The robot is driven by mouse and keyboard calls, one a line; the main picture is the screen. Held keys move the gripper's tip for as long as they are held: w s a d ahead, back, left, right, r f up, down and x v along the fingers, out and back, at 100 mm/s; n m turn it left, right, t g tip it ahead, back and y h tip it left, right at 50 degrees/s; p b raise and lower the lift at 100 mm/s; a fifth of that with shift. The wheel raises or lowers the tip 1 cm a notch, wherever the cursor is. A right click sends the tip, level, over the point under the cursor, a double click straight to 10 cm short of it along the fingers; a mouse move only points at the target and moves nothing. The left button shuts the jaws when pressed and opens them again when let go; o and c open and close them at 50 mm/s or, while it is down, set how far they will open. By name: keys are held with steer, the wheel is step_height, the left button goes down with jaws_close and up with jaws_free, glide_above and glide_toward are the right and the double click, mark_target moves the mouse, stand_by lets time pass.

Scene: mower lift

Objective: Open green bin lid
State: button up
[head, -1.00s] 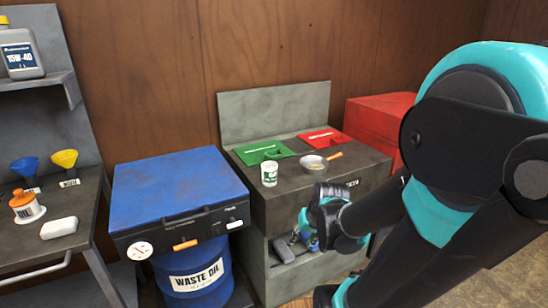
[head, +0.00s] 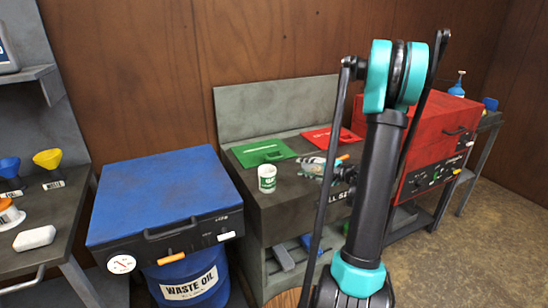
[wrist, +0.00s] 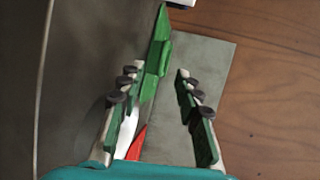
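The green bin lid (head: 264,152) lies flat on the grey counter's left half, with a raised handle on it. The red lid (head: 328,137) lies to its right. My gripper (head: 318,166) is over the counter, to the right of and nearer than the green lid, partly hidden by my arm. In the wrist view my gripper (wrist: 157,76) is open, its two fingers apart. The green lid (wrist: 156,68) shows beyond and beside the left finger, and part of the red lid (wrist: 137,143) shows between the fingers. I cannot tell whether a finger touches the green lid.
A white cup (head: 267,179) stands on the counter in front of the green lid. An orange handle (head: 343,157) shows beside my gripper. The grey back panel (head: 275,110) rises behind the lids. A blue-topped waste oil station (head: 165,195) is left, a red machine (head: 425,135) right.

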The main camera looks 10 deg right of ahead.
mark_target(276, 159)
steer(key=shift+w+d+r+m+t, duration=0.1)
steer(key=shift+w+d+m+t, duration=0.2)
steer(key=shift+w+d, duration=0.3)
steer(key=x, duration=1.7)
steer(key=shift+w+a, duration=0.15)
jaws_close()
